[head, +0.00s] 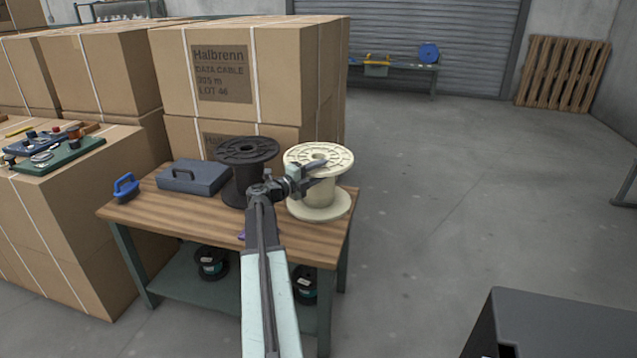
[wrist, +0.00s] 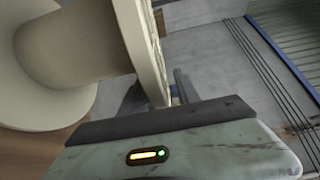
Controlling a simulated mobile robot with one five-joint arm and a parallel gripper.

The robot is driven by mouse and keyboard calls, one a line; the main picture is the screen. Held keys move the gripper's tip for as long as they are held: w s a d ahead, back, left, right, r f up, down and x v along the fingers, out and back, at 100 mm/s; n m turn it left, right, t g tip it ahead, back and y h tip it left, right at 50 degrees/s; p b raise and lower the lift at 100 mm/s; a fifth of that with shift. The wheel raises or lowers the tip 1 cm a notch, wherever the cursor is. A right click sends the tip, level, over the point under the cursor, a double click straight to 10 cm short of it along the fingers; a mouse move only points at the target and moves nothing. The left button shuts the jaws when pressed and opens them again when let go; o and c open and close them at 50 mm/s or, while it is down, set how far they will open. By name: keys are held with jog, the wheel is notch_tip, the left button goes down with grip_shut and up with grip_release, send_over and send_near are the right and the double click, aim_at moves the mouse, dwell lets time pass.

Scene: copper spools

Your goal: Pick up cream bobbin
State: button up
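The cream bobbin (head: 319,192) stands upright at the right end of the wooden workbench. The fingers are apart, one on each side of the flange edge, with a gap showing beside the right finger. Part of the bobbin's core is hidden behind my gripper in the head view.
A black spool (head: 247,168) stands close on the left of the cream bobbin. A grey case (head: 193,178) and a blue-handled tool (head: 125,187) lie further left on the workbench (head: 190,217). Stacked cartons (head: 290,75) rise behind.

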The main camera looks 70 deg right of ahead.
grip_shut()
dwell(1.3)
